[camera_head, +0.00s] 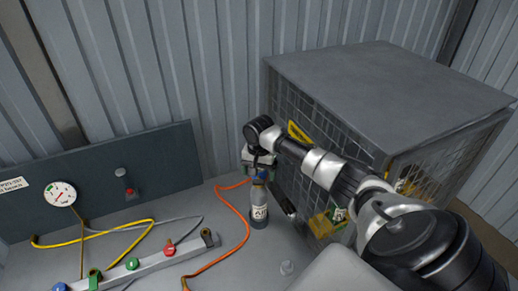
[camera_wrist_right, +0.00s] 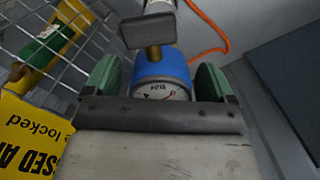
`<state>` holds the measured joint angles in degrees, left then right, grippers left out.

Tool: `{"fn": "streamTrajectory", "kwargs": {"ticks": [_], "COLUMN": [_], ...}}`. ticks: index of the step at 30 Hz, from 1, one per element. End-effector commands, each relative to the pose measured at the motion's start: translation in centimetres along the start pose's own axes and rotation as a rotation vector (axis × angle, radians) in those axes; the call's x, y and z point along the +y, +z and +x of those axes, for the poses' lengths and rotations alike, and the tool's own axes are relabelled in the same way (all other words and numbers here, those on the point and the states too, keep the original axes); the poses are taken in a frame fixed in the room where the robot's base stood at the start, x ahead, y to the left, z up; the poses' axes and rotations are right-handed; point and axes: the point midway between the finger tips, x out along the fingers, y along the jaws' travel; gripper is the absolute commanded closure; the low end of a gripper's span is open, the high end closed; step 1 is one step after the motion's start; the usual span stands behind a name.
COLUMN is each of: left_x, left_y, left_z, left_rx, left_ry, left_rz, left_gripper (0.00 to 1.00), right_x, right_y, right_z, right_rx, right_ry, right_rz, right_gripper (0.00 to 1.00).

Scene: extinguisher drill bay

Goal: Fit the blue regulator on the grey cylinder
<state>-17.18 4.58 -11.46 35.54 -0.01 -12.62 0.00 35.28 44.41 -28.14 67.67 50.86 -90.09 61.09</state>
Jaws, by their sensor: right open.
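The grey cylinder (camera_head: 259,212) stands upright on the bench beside the cage, with a white label on its side. The blue regulator (camera_head: 262,174) is at the top of the cylinder, below my right gripper (camera_head: 260,163). In the right wrist view the blue regulator (camera_wrist_right: 160,68) shows its round gauge, a brass stem and a grey knob. The green finger pads of my right gripper (camera_wrist_right: 157,82) stand on either side of it with small gaps, so the gripper is open around it. I cannot tell how firmly the regulator sits on the cylinder. My left gripper is out of view.
A mesh cage (camera_head: 400,90) with yellow items inside stands close on the right. An orange hose (camera_head: 246,222) runs just left of the cylinder. A manifold bar (camera_head: 150,264) with coloured knobs lies at front left. A dark panel (camera_head: 100,175) with a gauge (camera_head: 60,194) stands behind.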

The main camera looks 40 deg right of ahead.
Motion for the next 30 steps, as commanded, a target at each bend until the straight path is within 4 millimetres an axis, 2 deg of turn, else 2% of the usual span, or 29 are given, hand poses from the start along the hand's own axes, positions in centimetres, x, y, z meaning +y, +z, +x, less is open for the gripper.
{"fn": "streamTrajectory", "kwargs": {"ticks": [5, 15, 19, 24, 30], "left_x": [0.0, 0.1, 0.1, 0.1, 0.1], "left_y": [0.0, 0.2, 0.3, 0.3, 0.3], "left_z": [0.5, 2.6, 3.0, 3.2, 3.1], "left_rx": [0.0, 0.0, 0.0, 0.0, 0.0], "left_ry": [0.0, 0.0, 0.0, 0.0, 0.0], "left_rz": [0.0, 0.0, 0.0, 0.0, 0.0], "left_gripper": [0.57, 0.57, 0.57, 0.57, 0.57], "right_x": [-0.1, -0.1, -0.1, 0.0, 0.0], "right_y": [-0.1, -0.1, -0.1, 0.0, 0.0], "right_z": [-1.1, -7.7, -9.6, -10.8, -10.9], "right_rx": [0.002, 0.003, 0.003, 0.002, 0.001], "right_ry": [-0.003, -0.006, -0.004, -0.003, -0.002], "right_rz": [0.001, -0.001, 0.0, 0.0, 0.001], "right_gripper": [0.15, 0.15, 0.15, 0.15, 0.15]}}
